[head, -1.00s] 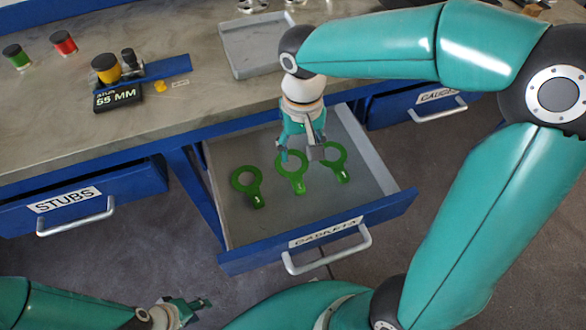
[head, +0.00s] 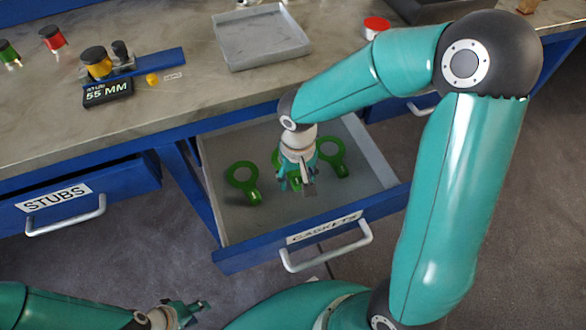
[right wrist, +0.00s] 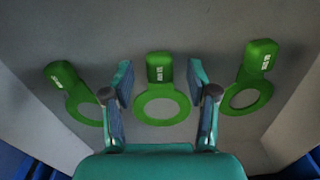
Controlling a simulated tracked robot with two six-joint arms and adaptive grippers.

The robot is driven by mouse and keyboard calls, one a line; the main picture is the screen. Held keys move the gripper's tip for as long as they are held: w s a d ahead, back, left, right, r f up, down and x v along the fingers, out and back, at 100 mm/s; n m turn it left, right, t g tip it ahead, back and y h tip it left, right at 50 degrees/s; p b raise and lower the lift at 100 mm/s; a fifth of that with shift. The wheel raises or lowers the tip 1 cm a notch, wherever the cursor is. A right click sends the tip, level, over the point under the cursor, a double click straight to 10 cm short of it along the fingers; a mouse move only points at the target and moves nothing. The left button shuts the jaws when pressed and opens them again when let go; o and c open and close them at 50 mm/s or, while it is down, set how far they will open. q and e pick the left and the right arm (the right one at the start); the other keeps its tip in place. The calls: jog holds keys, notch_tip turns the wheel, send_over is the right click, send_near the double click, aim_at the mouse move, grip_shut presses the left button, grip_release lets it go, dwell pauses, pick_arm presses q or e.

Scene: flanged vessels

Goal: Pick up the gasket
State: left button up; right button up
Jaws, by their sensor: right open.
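Three green gaskets, each a ring with a labelled tab, lie in the open gaskets drawer (head: 232,233). The left gasket (head: 243,178) and the right gasket (head: 331,158) show clearly in the head view. The middle gasket is mostly hidden there behind my right gripper (head: 308,187). In the right wrist view the middle gasket (right wrist: 160,68) lies between the two open fingers of my right gripper (right wrist: 160,85), its ring nearer the palm. The fingers are apart from it on both sides. My left gripper (head: 190,310) is low at the left, away from the drawer, its jaws unclear.
The drawer walls stand around the gaskets. A grey tray (head: 262,50) lies on the bench behind. The stubs drawer (head: 60,200) is partly open.

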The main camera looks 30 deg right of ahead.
jog(key=shift+f, duration=0.2)
grip_shut()
jog(key=shift+r, duration=0.15)
